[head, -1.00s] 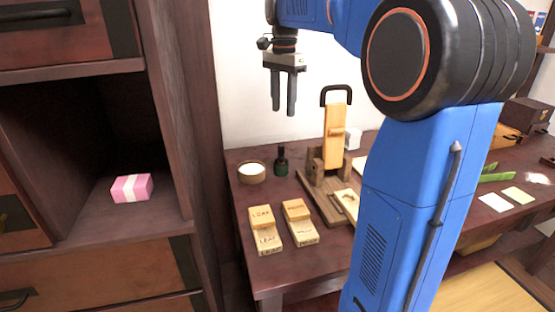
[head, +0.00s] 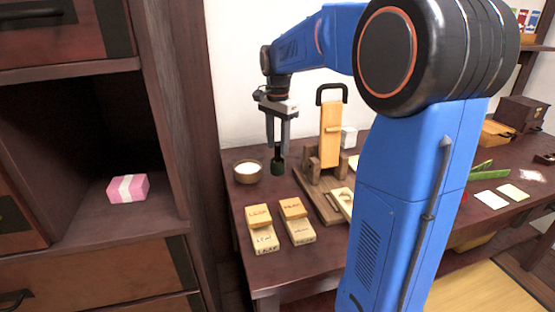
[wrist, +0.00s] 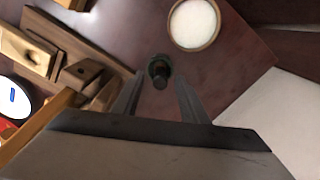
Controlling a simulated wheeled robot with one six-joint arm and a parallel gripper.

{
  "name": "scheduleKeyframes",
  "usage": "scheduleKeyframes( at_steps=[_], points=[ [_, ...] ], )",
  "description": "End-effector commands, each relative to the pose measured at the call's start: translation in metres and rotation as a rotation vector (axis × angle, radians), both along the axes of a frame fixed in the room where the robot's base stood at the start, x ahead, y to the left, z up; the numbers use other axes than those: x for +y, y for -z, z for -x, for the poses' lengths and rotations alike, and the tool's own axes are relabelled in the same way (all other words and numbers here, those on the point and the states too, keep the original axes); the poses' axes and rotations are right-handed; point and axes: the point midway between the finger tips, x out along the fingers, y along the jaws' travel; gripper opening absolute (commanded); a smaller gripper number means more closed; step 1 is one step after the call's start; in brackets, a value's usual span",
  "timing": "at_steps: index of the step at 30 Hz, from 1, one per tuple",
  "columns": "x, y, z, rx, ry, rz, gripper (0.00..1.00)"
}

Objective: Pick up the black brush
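The black brush (head: 277,167), a small dark upright thing with a greenish base, stands on the dark red table. It also shows in the wrist view (wrist: 159,74), seen from above, just beyond and between the fingertips. My gripper (head: 277,146) is open, pointing down, with its two fingers over the brush's top, one to each side in the picture. I cannot tell whether the fingers touch it. In the wrist view my gripper (wrist: 158,97) has a clear gap between its fingers.
A bowl of white stuff (head: 248,171) stands close left of the brush. A wooden press with a black handle (head: 330,135) stands close right. Labelled wooden blocks (head: 262,238) lie in front. The wall is close behind; a cabinet with a pink box (head: 128,188) is left.

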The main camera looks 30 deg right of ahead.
Motion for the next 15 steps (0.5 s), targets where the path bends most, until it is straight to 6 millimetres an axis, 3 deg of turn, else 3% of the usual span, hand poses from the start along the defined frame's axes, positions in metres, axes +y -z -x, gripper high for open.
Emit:
scheduleKeyframes(
  at_steps=[6,14,15],
  points=[
    [0.001,0.023,0.0,0.001,0.0,0.0,0.4],
    [0.0,0.026,0.0,0.0,0.0,0.0,0.4],
    [0.0,0.026,0.0,0.0,0.0,0.0,0.35]
  ],
)
